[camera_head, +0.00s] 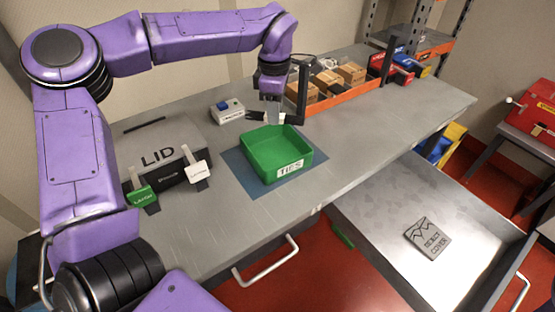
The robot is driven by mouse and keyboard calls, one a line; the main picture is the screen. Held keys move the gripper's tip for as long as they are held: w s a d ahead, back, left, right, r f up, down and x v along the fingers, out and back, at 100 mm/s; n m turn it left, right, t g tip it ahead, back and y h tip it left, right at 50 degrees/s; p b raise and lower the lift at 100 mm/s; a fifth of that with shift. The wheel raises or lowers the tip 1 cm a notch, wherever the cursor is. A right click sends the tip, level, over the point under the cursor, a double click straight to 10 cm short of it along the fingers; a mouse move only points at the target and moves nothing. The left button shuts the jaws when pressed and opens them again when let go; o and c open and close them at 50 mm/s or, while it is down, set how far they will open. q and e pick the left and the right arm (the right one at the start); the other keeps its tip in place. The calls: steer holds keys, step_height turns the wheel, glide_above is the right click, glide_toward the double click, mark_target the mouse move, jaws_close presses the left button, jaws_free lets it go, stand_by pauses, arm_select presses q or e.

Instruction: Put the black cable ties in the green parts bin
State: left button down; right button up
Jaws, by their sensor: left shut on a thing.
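The green parts bin (295,148), labelled TIES, sits on a blue mat (242,172) on the grey bench. It looks empty where its floor shows. My left gripper (274,117) points down at the bin's back edge, as seen in the head view. It is shut on the black cable ties (256,117), a small dark bundle sticking out to the left of the fingers. I cannot tell exactly how high the bundle is above the bin's rim. My right gripper is not in view.
A grey case marked LID (160,150) with green and white tags stands left. A small white box with a blue button (227,111) is behind the bin. An orange tray (345,98) holds cartons at the back. An open drawer (385,215) holds a reject cover (428,238).

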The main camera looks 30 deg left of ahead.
mark_target(275, 157)
arm_select(q)
step_height(275, 157, down, 4)
steer(key=shift+r+b, duration=0.15)
steer(key=shift+b, duration=0.6)
step_height(275, 157, down, 9)
steer(key=shift+r+p, duration=0.1)
steer(key=shift+p, duration=0.35)
steer(key=shift+f, duration=0.3)
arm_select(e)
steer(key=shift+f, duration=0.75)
arm_select(q)
steer(key=shift+f, duration=0.15)
steer(key=c, duration=0.9)
jaws_free()
step_height(275, 157, up, 12)
steer(key=shift+r, duration=0.2)
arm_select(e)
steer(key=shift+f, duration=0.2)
